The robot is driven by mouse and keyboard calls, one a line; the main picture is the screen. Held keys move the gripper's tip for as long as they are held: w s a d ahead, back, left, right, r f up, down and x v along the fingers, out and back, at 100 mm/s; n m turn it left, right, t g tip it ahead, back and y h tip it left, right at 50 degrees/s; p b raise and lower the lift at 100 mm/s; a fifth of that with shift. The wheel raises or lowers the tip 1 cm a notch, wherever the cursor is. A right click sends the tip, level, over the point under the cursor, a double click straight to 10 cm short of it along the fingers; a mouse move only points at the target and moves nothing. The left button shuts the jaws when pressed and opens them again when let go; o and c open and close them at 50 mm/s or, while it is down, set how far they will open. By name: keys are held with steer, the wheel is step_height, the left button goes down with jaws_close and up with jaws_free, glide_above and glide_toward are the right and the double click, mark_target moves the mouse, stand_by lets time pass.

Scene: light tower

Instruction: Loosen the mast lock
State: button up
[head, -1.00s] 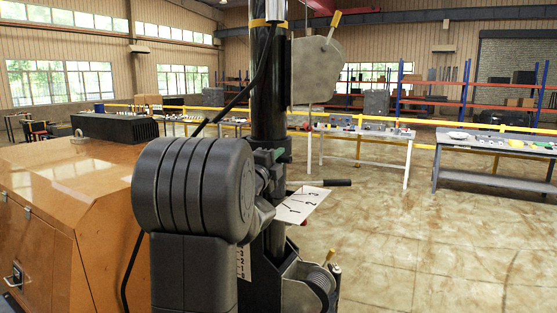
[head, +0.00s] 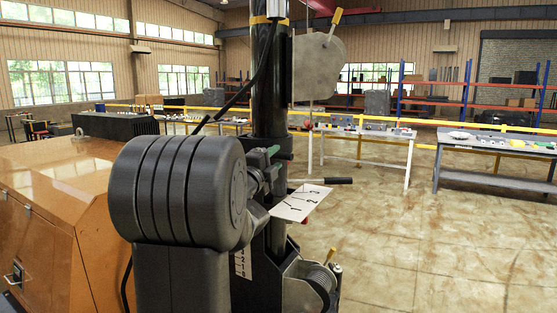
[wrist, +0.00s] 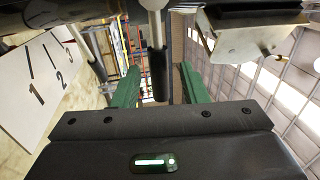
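The black mast (head: 270,100) stands upright in the head view. A lever with a black grip (head: 328,181) sticks out to the right beside it, above a white plate marked 1, 2, 3 (head: 300,203). My gripper (head: 272,152) is partly hidden behind my arm, close to the mast. In the wrist view, my gripper's green fingers (wrist: 160,88) are apart. A black grip on a silver rod (wrist: 158,72) shows between them, with gaps on both sides. Its depth relative to the fingertips is unclear. The numbered plate (wrist: 42,85) is at the left there.
An orange cabinet (head: 40,230) stands at the left. A grey winch bracket (head: 300,290) is low on the mast and a metal plate (head: 318,68) is higher up. A black cable runs beside the mast. Tables and a yellow rail stand behind; the floor at right is clear.

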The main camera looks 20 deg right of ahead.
mark_target(277, 157)
steer(key=b+v, duration=0.2)
steer(key=v, duration=0.8)
steer(key=shift+s+a, duration=0.25)
steer(key=p+x, duration=0.3)
steer(key=x, duration=1)
steer(key=shift+w+d+p, duration=0.15)
steer(key=shift+p, duration=0.15)
steer(key=shift+w+d, duration=0.15)
steer(key=shift+d, duration=0.05)
steer(key=shift+a, duration=0.15)
